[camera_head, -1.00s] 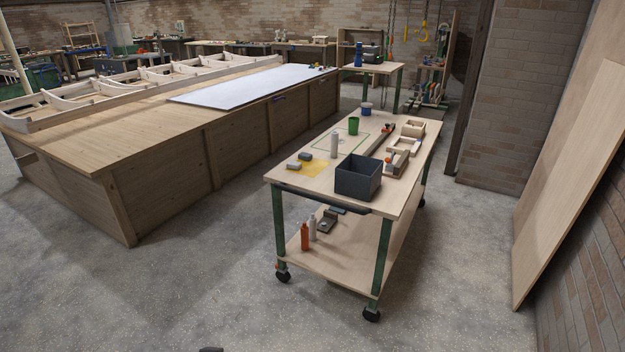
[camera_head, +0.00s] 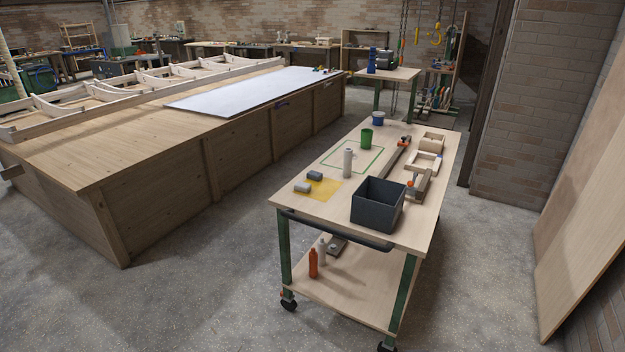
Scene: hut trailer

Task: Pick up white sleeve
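A white cylinder (camera_head: 348,162), which may be the white sleeve, stands upright on the top of the wheeled wooden cart (camera_head: 412,236). It stands near the lower edge of a green outlined rectangle, left of and behind the dark grey bin (camera_head: 378,205). A second whitish bottle-like thing (camera_head: 322,252) stands on the cart's lower shelf beside an orange bottle (camera_head: 313,263). Neither of my grippers shows in the view.
A yellow sheet (camera_head: 322,189), two small grey blocks, a green cup (camera_head: 366,138), a blue-and-white tub (camera_head: 378,118) and wooden pieces lie on the cart. A large wooden bench (camera_head: 150,205) stands left. Open concrete floor (camera_head: 200,290) lies in front; a leaning board (camera_head: 590,220) is right.

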